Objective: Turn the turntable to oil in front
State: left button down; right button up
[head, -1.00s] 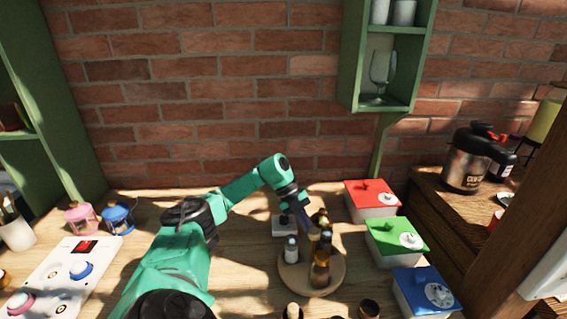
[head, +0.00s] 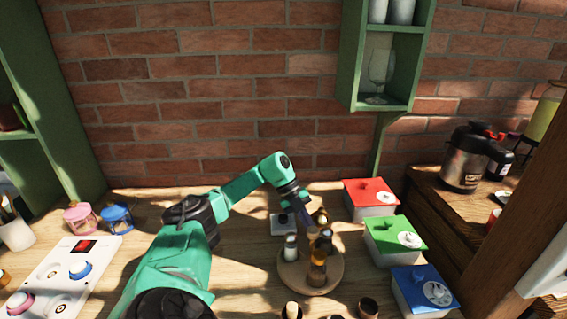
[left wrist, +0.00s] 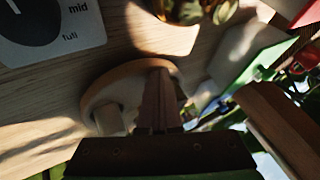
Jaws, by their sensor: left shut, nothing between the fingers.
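The round wooden turntable (head: 335,277) sits on the table and carries several bottles. An amber bottle (head: 317,270) stands at its front, and a pale bottle (head: 290,247) stands at its left. Darker bottles stand behind, partly hidden; I cannot tell which bottle holds oil. My left gripper (head: 309,211) is shut and empty, reaching down at the turntable's back, close to the rear bottles. In the left wrist view, its closed fingers (left wrist: 160,105) overlap the turntable (left wrist: 97,92); contact is unclear. My right gripper is not in view.
Red (head: 370,188), green (head: 395,233) and blue (head: 425,282) lidded boxes line the right. A small dial base (head: 282,226) is behind the turntable. A white control panel (head: 60,275) and pink (head: 82,217) and blue (head: 116,217) jars are at left.

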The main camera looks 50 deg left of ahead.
pick_arm(q)
jog(key=v, duration=1.4)
jog(key=shift+a+r, duration=0.1)
